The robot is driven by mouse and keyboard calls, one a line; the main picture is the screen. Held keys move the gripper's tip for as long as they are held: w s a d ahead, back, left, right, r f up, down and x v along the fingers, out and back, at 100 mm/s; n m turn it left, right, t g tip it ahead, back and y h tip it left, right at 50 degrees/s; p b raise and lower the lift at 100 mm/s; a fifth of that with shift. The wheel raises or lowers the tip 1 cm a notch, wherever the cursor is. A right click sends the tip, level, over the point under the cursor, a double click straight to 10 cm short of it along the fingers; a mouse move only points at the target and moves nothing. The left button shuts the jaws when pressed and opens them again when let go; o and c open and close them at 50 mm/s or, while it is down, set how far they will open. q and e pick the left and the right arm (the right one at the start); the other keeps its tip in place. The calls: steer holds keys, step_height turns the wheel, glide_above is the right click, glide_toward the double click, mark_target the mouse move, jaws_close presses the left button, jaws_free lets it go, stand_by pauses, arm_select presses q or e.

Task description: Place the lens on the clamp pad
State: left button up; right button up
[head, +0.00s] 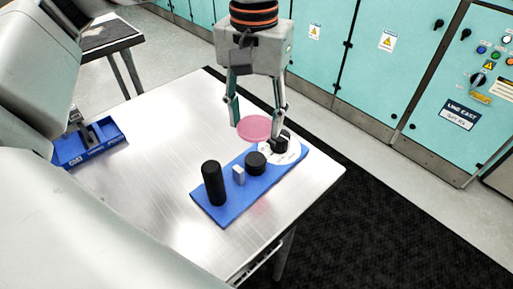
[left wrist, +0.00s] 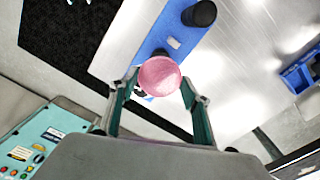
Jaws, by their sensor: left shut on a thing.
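The lens (head: 257,128) is a pink, see-through disc, held nearly flat between the two fingers of my left gripper (head: 256,124). It also shows in the left wrist view (left wrist: 160,76), between the fingertips. The lens hangs above the far part of a blue base (head: 222,212), apart from the parts on it. On this base stand a tall black cylinder (head: 213,184), a small pale block (head: 239,176), a short black cylinder (head: 256,164) and a white disc (head: 290,155) with a black part (head: 281,142) on it. I cannot tell which part is the clamp pad.
The base sits near the right corner of a bright metal table (head: 150,190). Teal cabinets (head: 375,60) stand behind, across a dark floor mat (head: 390,220). The table's middle is clear.

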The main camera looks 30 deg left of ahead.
mark_target(255, 158)
arm_select(q)
step_height(255, 158, down, 8)
steer(key=shift+f+b, duration=0.1)
steer(key=shift+b, duration=0.2)
steer(key=shift+f, duration=0.1)
steer(key=o, duration=0.9)
step_height(255, 158, up, 12)
steer(key=shift+r+p, duration=0.15)
steer(key=shift+p, duration=0.45)
